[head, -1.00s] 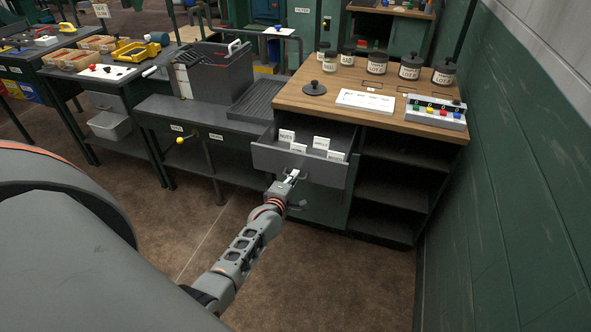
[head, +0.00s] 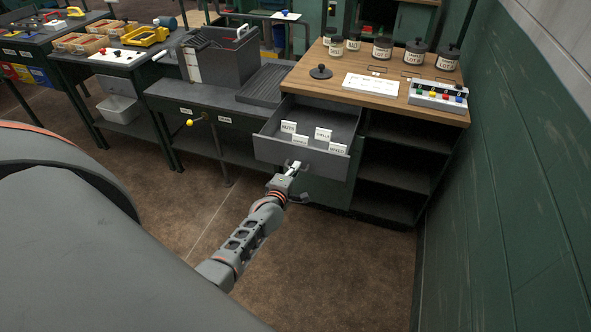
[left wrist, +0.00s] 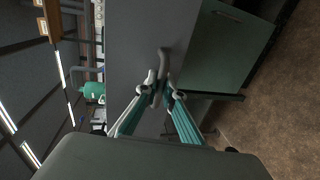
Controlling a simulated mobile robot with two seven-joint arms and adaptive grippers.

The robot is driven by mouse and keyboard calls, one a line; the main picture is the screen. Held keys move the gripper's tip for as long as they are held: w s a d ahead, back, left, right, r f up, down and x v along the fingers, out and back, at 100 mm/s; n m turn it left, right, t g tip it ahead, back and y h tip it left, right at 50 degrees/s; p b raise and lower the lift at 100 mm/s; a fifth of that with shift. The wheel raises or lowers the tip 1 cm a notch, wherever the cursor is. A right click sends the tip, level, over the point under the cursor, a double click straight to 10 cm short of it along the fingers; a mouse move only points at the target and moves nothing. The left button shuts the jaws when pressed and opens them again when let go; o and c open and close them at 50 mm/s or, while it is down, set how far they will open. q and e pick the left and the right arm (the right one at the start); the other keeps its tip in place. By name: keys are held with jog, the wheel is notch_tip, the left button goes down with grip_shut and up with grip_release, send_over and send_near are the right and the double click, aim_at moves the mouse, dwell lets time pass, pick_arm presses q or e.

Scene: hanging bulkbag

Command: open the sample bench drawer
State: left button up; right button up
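The sample bench (head: 430,112) has a wooden top and a grey drawer (head: 298,160) that stands pulled out, with white label cards inside. My left gripper (head: 293,169) is at the middle of the drawer front. In the left wrist view, its two fingers (left wrist: 161,88) close from both sides on the curved grey drawer handle (left wrist: 163,62). The drawer front (left wrist: 132,60) fills the space behind them. My right gripper shows in neither view.
Jars (head: 382,50), a lid (head: 320,71), a white sheet (head: 370,85) and a button box (head: 438,95) stand on the bench top. Open shelves (head: 390,175) lie right of the drawer. A green wall (head: 510,170) bounds the right. Brown floor (head: 330,260) in front is clear.

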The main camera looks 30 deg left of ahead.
pick_arm(q)
jog(key=shift+s, duration=0.15)
jog(key=v, duration=1.1)
jog(key=shift+s+r, duration=0.2)
jog(key=shift+s, duration=0.15)
jog(key=shift+d, duration=0.1)
jog(key=s+d+f+m+g+h, duration=0.2)
jog(key=s+d+m+h, duration=0.1)
jog(key=s+d+m, duration=0.6)
jog(key=s+d+f+m+g+h, duration=0.2)
jog(key=s+d+m, duration=0.8)
jog(key=m, duration=0.6)
jog(key=shift+s+d+f+g+h, duration=0.3)
jog(key=shift+s+f+h, duration=0.5)
jog(key=shift+s, duration=0.2)
